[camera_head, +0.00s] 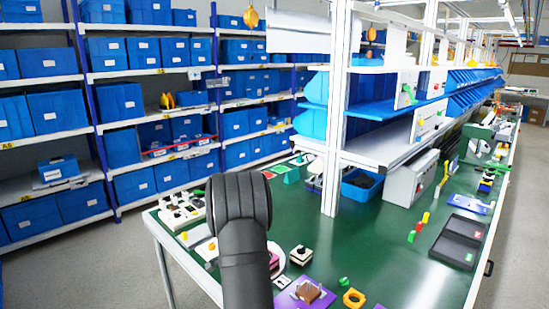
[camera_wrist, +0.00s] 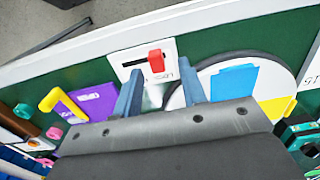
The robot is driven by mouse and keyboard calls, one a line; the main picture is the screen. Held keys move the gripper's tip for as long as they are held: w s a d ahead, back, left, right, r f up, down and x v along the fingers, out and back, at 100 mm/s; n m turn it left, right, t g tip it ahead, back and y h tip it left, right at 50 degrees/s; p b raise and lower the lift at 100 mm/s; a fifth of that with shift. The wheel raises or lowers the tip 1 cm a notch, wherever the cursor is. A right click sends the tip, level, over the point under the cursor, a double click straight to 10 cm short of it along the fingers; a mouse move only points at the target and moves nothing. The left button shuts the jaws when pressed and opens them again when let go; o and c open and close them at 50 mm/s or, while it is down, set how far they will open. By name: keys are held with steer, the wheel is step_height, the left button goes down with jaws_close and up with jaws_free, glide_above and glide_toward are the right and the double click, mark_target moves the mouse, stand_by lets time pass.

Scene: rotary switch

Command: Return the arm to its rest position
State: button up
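My gripper (camera_wrist: 160,67) shows in the wrist view with its two blue-grey fingers spread apart and nothing between them. Past the fingertips is a white switch box (camera_wrist: 128,57) with a dark slot and a red knob (camera_wrist: 156,60). The knob appears between the tips in the picture; I see no finger closed on it. In the head view my dark arm rises over the near left part of the green bench (camera_head: 400,250), and my gripper is hidden there. I cannot single out a rotary switch with certainty.
In the wrist view, a round white disc (camera_wrist: 262,78) with blue and yellow patches lies right of the box, and a purple plate (camera_wrist: 97,102) and yellow handle (camera_wrist: 62,100) lie left. In the head view, a bench post (camera_head: 335,120) and grey box (camera_head: 410,180) stand right of my arm.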

steer(key=shift+f, duration=1.15)
steer(key=o, duration=1.3)
steer(key=shift+r, duration=0.15)
steer(key=shift+o, duration=0.3)
step_height(320, 180, up, 10)
steer(key=n, duration=0.9)
steer(key=shift+w+f, duration=0.25)
steer(key=shift+w, duration=0.05)
step_height(320, 180, up, 9)
steer(key=n, duration=0.9)
step_height(320, 180, down, 10)
steer(key=s, duration=0.1)
steer(key=shift+d, duration=0.1)
step_height(320, 180, up, 10)
